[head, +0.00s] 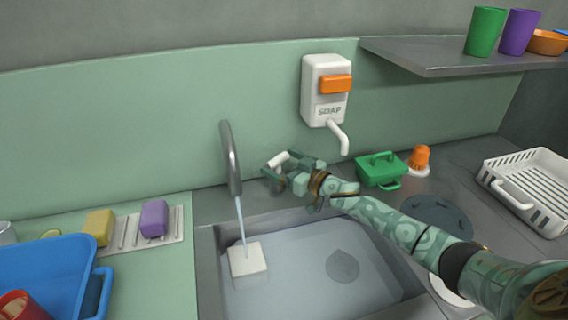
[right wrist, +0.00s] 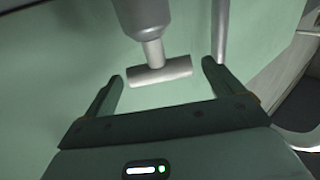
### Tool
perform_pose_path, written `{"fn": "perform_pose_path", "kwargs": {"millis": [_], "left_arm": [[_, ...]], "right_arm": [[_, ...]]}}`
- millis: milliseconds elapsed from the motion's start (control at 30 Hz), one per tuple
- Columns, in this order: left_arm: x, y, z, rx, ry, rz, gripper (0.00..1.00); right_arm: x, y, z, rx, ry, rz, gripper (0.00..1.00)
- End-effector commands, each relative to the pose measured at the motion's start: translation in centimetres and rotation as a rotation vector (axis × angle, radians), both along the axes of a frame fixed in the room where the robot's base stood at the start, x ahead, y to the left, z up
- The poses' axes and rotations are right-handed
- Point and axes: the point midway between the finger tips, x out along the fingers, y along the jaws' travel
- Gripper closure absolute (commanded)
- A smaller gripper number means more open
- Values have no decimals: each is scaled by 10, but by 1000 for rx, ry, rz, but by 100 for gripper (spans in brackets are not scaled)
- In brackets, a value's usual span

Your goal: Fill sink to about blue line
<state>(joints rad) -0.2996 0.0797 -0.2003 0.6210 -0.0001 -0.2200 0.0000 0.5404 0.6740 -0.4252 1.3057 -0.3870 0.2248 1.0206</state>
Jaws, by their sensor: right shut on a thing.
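The sink (head: 208,252) holds water (head: 300,285), and a stream (head: 241,220) runs into it from the grey tap (head: 230,158). A white block (head: 248,259) is in the water under the stream. I cannot make out a blue line on the sink wall. My right gripper (head: 280,166) is behind the sink, right of the tap, shut on the pale tap handle (head: 279,159). In the right wrist view the T-shaped handle (right wrist: 160,73) lies between the two fingers. My left gripper is not in view.
A white soap dispenser (head: 318,75) hangs above my right gripper. A green box (head: 381,167) and an orange-topped item (head: 420,157) stand to the right, with a white dish rack (head: 515,195) farther right. A blue tub (head: 45,270) and sponges (head: 154,217) are at left.

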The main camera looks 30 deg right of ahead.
Motion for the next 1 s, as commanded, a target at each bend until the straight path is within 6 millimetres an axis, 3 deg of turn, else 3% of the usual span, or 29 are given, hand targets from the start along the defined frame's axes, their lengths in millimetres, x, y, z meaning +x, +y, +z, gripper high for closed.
{"fn": "perform_pose_path", "kwargs": {"millis": [433,1000], "left_arm": [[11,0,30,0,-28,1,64],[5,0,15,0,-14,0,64]], "right_arm": [[-2,9,2,10,3,-265,30],[-1,14,-3,3,5,-567,30]]}}
